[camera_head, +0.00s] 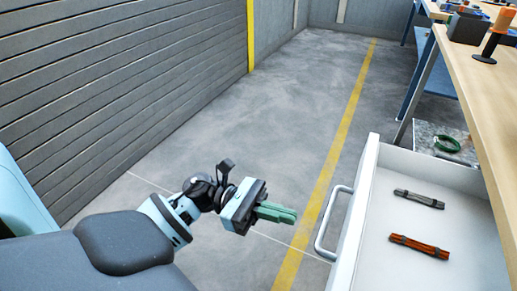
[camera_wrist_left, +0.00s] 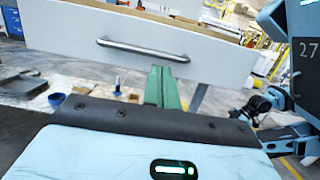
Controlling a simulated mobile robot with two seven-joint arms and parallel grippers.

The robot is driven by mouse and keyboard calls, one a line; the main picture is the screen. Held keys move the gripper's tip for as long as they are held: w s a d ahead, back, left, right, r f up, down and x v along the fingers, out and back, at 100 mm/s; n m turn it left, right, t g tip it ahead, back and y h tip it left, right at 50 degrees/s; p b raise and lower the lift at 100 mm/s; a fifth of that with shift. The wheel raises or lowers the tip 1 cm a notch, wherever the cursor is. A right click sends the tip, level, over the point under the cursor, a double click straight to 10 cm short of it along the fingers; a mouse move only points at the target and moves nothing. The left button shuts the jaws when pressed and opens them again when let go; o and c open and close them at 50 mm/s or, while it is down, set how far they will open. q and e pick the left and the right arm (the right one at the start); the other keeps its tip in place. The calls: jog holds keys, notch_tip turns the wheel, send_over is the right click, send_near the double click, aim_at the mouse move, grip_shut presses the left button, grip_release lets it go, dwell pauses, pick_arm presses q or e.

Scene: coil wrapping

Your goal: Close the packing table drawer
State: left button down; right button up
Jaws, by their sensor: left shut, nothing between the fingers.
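The white packing table drawer (camera_head: 372,194) is pulled out from under the wooden table top (camera_head: 480,85) at the right of the head view. Its metal bar handle (camera_head: 328,226) is on the front panel. In the left wrist view the drawer front (camera_wrist_left: 190,42) and handle (camera_wrist_left: 143,49) show ahead of the fingers. My left gripper (camera_head: 277,213) has green fingers, shut and empty. It points at the drawer front, left of the handle and apart from it in the head view. The fingers also show in the left wrist view (camera_wrist_left: 161,88). My right gripper is not in view.
A grey bundle (camera_head: 418,199) and an orange-brown bundle (camera_head: 419,246) lie in the drawer. A green coil (camera_head: 447,144) is beyond it on a lower surface. An orange-topped tool (camera_head: 495,35) stands on the table. The floor left of the drawer is clear up to the slatted wall (camera_head: 110,80).

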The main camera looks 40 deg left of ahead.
aim_at(438, 281)
pick_arm(q)
jog(key=x, duration=0.4)
jog(key=shift+w+d, duration=0.1)
jog(key=shift+d, duration=0.1)
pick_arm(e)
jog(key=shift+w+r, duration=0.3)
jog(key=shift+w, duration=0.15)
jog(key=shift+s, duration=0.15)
